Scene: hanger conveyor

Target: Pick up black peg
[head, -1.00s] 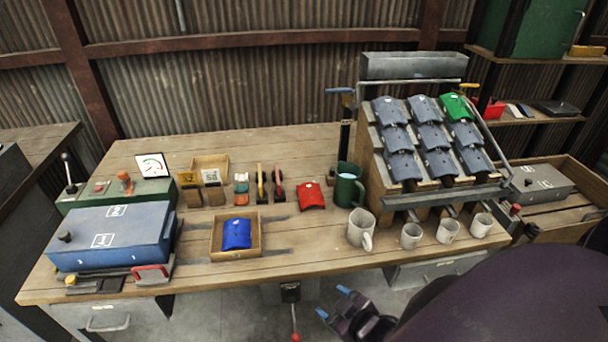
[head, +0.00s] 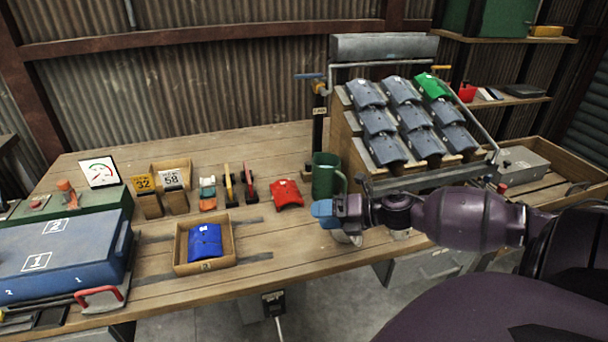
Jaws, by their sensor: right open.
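I cannot clearly make out a black peg on the table. My right gripper (head: 323,212), with blue fingertips, reaches in from the right over the table's front edge. It is open, points left, and nothing shows between its fingers. A black post (head: 317,132) with a blue handle stands behind the green mug. My left gripper is not in view.
A rack of dark grey curved pieces (head: 413,117) and one green piece (head: 431,87) stands right. A red piece (head: 287,193), a wooden box (head: 177,256) holding a blue piece (head: 205,242), and a blue case (head: 60,250) are on the table. Bare tabletop lies between box and gripper.

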